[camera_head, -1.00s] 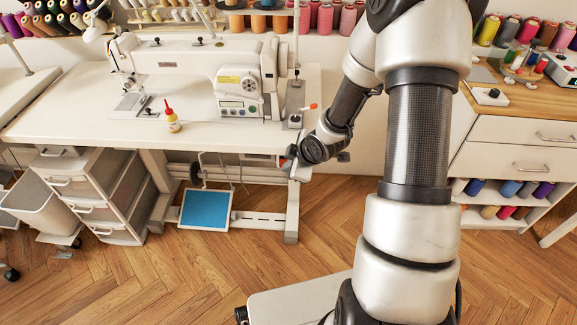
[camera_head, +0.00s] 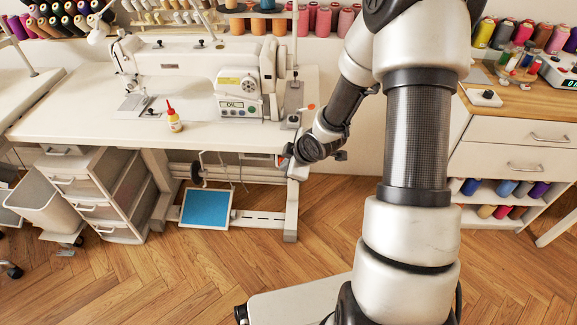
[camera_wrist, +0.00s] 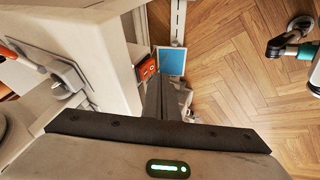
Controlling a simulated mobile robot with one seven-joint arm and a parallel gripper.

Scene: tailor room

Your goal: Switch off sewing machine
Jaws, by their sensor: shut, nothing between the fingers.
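The white sewing machine (camera_head: 190,66) stands on its white table (camera_head: 75,125) in the head view. In the wrist view, a small orange-red box (camera_wrist: 147,68) is fixed below the table edge; it looks like the power switch. Its buttons are too small to read. My gripper (camera_head: 287,163) is low at the table's right front corner, beside that box. In the wrist view my gripper (camera_wrist: 168,88) is shut and empty, with its fingers just right of the box. I cannot tell if they touch it. The machine's control panel (camera_head: 238,107) has a small lit display.
A blue pedal (camera_head: 206,208) lies under the table, with a drawer unit (camera_head: 95,195) to its left. A glue bottle (camera_head: 173,122) stands on the table. A wooden-topped cabinet (camera_head: 515,130) stands right. The floor in front is clear.

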